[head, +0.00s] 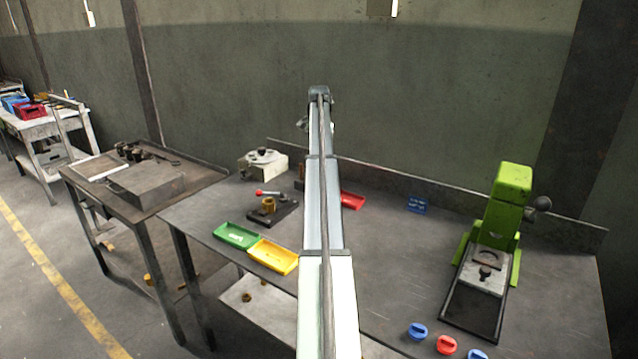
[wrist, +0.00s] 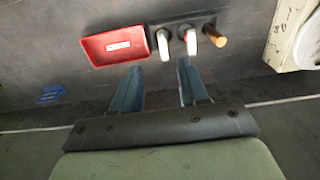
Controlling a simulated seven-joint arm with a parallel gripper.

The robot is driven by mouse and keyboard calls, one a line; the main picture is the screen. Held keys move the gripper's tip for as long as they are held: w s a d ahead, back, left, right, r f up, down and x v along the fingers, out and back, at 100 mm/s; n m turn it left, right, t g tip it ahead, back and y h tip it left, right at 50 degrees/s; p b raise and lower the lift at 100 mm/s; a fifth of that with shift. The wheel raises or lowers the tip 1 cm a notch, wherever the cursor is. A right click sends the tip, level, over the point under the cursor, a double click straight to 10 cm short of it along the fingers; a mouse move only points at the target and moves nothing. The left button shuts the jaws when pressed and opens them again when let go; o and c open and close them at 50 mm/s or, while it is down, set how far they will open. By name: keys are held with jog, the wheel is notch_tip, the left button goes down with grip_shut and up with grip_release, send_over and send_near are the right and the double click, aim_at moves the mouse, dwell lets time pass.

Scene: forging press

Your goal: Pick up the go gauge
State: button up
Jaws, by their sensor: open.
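In the wrist view, a dark rack (wrist: 189,22) holds three upright-looking handled pieces side by side: a pale grey-white one (wrist: 163,45), a white one with red (wrist: 190,42) and a tan one (wrist: 214,36). I cannot tell for sure which is the go gauge. My gripper (wrist: 160,72) is open and empty. Its two blue-grey fingers point toward the rack, with the pale piece ahead between them; no contact shows. In the head view, my arm hides most of the rack and the gripper's fingers.
A red tray (wrist: 113,46) lies beside the rack. A white machine (wrist: 292,38) stands at its other side. Green (head: 237,235) and yellow (head: 273,256) trays, a small fixture (head: 270,207) and a green press (head: 500,215) stand on the bench. The bench between arm and press is mostly clear.

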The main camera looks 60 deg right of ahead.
notch_tip(320, 180, down, 7)
jog(key=shift+r, duration=0.2)
jog(key=shift+w+d+f, duration=0.1)
jog(key=shift+d+f, duration=0.05)
jog(key=shift+f, duration=1.25)
jog(key=shift+w+d+f, duration=0.1)
jog(key=shift+f, duration=1.3)
grip_shut()
